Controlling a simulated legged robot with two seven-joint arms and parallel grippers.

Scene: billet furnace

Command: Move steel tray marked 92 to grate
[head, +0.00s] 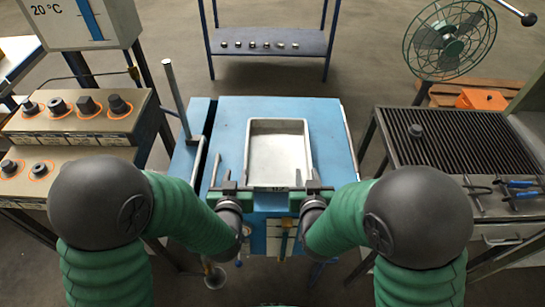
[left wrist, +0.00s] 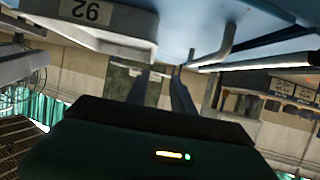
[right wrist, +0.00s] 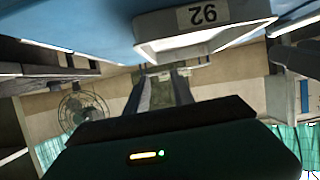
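The steel tray (head: 279,150) lies on the blue table (head: 232,122), its open side up and empty. Its mark 92 shows upside down on the near wall in the left wrist view (left wrist: 100,15) and the right wrist view (right wrist: 205,20). My left gripper (head: 232,187) is near the tray's near left corner, and my right gripper (head: 316,187) near its near right corner. Both wrist views show fingers apart with nothing between them, at the left (left wrist: 160,78) and right (right wrist: 160,78). The slatted dark grate (head: 465,140) stands to the right of the table.
A dark knob-like piece (head: 416,131) lies on the grate. Tools with blue handles (head: 522,184) lie on the grate's near ledge. A green fan (head: 450,40) stands behind it. A bent metal handle (head: 178,100) rises at the table's left. A floor gap separates table and grate.

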